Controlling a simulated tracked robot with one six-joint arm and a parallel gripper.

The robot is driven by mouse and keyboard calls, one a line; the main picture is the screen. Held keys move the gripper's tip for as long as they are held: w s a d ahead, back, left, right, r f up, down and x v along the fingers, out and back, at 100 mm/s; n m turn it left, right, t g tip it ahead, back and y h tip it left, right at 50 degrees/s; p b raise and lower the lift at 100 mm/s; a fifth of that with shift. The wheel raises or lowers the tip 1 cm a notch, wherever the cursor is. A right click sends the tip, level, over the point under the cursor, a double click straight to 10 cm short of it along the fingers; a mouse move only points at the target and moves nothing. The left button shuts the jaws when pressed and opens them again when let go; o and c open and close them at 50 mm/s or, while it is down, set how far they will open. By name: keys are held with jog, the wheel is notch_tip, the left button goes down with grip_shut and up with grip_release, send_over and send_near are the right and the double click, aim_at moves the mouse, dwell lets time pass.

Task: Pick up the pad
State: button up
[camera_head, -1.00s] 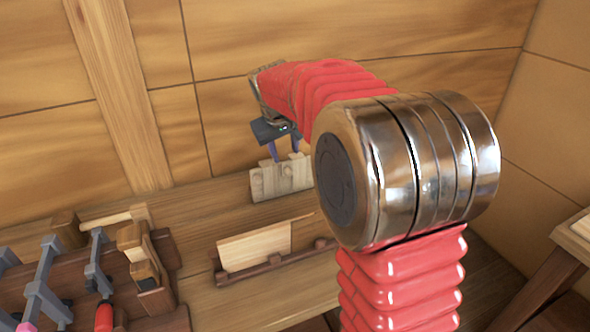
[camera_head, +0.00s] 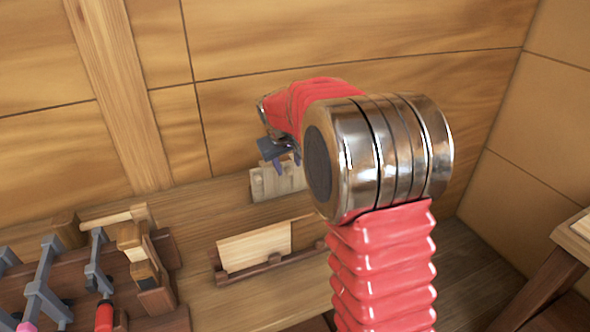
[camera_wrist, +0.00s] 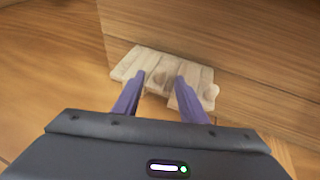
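A pale slatted wooden piece, which I take to be the pad (camera_head: 266,187), stands on the bench close to the back wall in the head view. In the wrist view the pad (camera_wrist: 155,68) shows several pale slats and a small round knob at its right. My gripper (camera_head: 288,164) is just above it, fingers pointing down. In the wrist view my gripper (camera_wrist: 162,78) is open, its two purple fingers apart with part of the pad between and behind them. I cannot tell whether they touch it. The arm hides the pad's right side in the head view.
A thin pale board (camera_head: 255,247) sits in a dark wooden rack on the bench nearer me. Grey clamps (camera_head: 42,280) and wooden tools (camera_head: 147,270) crowd the left. The plank wall (camera_head: 330,50) rises close behind the pad. A wooden stand (camera_head: 560,270) is at the right.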

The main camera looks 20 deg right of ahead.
aim_at(289, 171)
jog(key=shift+x, duration=1.95)
jog(key=shift+s, duration=0.1)
jog(key=shift+c, duration=0.3)
grip_shut()
